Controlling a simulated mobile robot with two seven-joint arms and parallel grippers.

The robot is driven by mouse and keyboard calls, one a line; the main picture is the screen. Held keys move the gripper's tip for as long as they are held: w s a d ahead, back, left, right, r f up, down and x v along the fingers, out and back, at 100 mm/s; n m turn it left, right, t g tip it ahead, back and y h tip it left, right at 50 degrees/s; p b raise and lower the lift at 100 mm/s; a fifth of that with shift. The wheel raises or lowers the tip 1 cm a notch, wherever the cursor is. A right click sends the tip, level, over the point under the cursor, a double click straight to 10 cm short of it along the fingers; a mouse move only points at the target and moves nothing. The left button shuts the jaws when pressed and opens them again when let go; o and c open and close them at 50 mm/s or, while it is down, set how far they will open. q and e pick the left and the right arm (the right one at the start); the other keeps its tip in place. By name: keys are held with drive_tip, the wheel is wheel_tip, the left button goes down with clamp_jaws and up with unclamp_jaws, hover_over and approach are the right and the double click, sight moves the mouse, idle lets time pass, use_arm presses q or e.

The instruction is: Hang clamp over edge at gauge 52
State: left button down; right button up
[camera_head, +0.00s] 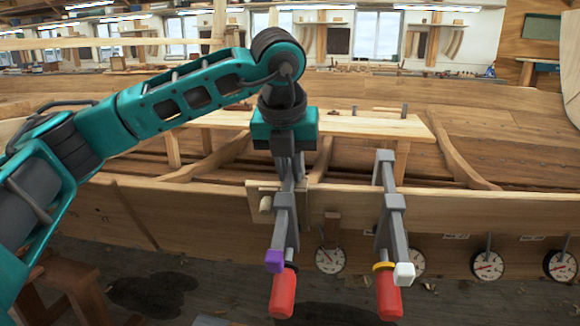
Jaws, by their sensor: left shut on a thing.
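My left gripper (289,158) points down at the hull's top edge (350,190) and is shut on a grey bar clamp (284,215). That clamp has a purple pad and a red handle, which hang on the near side of the planking. Whether its upper jaw rests on the edge is hidden by the gripper. A second grey clamp (391,215) with a white pad, yellow ring and red handle stands at the edge to the right. Round white gauges (330,260) (487,265) line the hull side; their labels are too small to read. My right gripper is out of view.
A small wooden block (264,203) sits at the edge beside the held clamp. A pale plank (370,127) lies across the hull behind the clamps. A wooden stool (68,283) stands at lower left. The edge right of the second clamp is clear.

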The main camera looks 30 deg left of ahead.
use_arm(q)
drive_tip(key=c, duration=1.1)
unclamp_jaws()
drive_tip(key=shift+s, duration=0.1)
drive_tip(key=shift+o, duration=0.2)
drive_tip(key=shift+f, duration=0.15)
drive_tip(key=p+v, duration=0.1)
drive_tip(key=v, duration=1.2)
